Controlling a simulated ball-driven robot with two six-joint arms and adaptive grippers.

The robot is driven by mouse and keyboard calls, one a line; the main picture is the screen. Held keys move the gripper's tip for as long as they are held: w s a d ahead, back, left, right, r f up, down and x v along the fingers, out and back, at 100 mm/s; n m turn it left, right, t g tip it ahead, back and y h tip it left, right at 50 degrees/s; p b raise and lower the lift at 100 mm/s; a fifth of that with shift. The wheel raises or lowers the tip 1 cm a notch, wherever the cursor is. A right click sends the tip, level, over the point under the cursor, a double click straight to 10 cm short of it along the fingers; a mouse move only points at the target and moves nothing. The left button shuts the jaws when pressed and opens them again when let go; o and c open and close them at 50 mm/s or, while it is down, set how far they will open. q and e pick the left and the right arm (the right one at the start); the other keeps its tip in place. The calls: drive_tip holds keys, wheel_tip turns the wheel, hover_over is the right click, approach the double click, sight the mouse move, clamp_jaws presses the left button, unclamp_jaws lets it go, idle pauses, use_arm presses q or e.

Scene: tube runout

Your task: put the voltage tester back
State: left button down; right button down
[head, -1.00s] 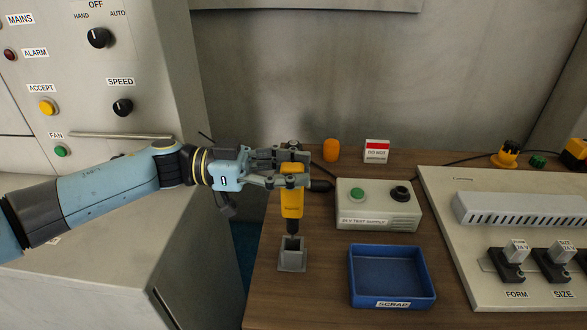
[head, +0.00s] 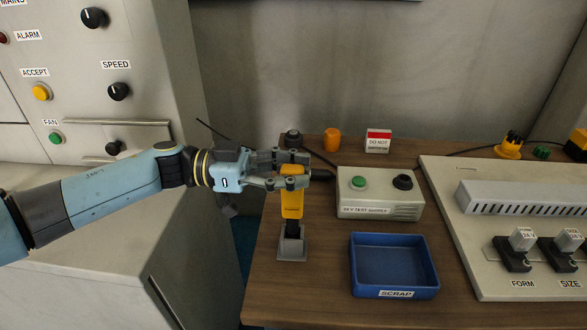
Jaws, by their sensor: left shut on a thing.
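The yellow voltage tester (head: 292,204) stands upright with its dark lower end at the mouth of the small grey holder (head: 291,247) on the wooden bench. The lower end appears to be inside the holder; how deep it sits is hidden. My left gripper (head: 292,177) comes in from the left and is shut on the upper part of the tester, its fingers covering some of the yellow body. My right gripper is not in view.
A blue scrap tray (head: 393,293) and the 24 V test supply (head: 380,206) stand right of the holder. An orange cylinder (head: 332,140) and a red-and-white sign (head: 378,141) stand behind. A pale panel (head: 440,230) fills the right side. The control cabinet (head: 150,60) is at left.

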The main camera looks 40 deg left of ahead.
use_arm(q)
drive_tip(key=shift+f+b, duration=0.85)
drive_tip(key=shift+f, duration=0.5)
drive_tip(key=shift+c, duration=0.9)
unclamp_jaws()
drive_tip(key=p+v, duration=0.1)
drive_tip(key=v, duration=0.9)
idle(0.4)
drive_tip(key=shift+f, duration=0.1)
idle(0.4)
